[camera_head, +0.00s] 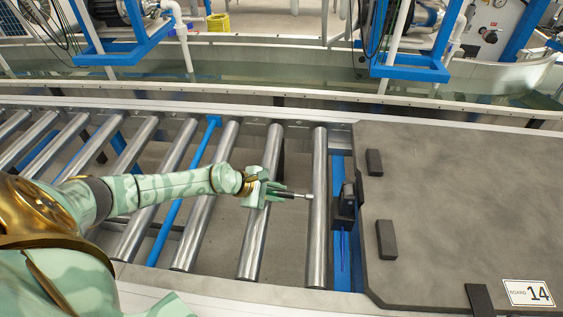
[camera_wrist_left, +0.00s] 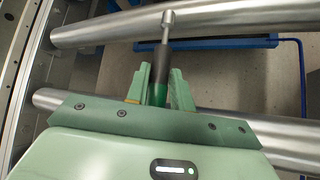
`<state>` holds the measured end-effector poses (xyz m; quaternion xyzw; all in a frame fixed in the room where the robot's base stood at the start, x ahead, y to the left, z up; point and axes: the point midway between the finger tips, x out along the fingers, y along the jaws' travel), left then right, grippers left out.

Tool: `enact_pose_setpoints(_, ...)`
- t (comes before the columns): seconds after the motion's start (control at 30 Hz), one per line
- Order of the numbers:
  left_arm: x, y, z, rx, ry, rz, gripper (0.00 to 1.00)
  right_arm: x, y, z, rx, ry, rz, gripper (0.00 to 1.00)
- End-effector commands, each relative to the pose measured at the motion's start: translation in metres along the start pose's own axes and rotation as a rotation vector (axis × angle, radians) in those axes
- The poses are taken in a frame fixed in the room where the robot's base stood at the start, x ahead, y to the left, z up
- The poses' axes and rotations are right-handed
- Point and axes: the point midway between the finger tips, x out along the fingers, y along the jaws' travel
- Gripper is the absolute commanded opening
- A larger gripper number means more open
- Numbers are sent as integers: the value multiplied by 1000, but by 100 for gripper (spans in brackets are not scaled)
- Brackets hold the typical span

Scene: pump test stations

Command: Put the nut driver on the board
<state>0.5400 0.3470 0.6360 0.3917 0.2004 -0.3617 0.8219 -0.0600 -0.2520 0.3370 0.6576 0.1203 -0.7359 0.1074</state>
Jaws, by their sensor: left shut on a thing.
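The nut driver (camera_head: 294,194) has a dark and green handle and a silver shaft with a socket tip. My left gripper (camera_head: 275,192) is shut on its handle and holds it over the roller conveyor, with the socket pointing right towards the board. In the left wrist view the nut driver (camera_wrist_left: 163,62) stands out between the two green fingers of the gripper (camera_wrist_left: 162,90). The board (camera_head: 460,190) is a large dark grey plate at the right, marked 14, apart from the nut driver. My right gripper is not in view.
Metal rollers (camera_head: 319,215) of the conveyor lie under and beside my left arm. A black block on a blue strip (camera_head: 345,203) stands between the last roller and the board. Dark blocks (camera_head: 386,240) sit along the board's left side; its middle is bare.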

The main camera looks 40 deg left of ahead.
Motion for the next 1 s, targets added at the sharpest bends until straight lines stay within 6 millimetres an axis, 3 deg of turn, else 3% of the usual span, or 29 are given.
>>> enact_pose_setpoints(0.27,-5,4,5,2,-1,2,0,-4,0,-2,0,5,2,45)
enact_pose_setpoints(0.47,-26,22,26,6,-3,6,0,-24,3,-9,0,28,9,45)
enact_pose_setpoints(0.7,-95,13,70,7,-4,5,0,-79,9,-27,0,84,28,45)
enact_pose_setpoints(1.0,-149,-34,90,2,-2,2,0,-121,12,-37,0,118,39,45)
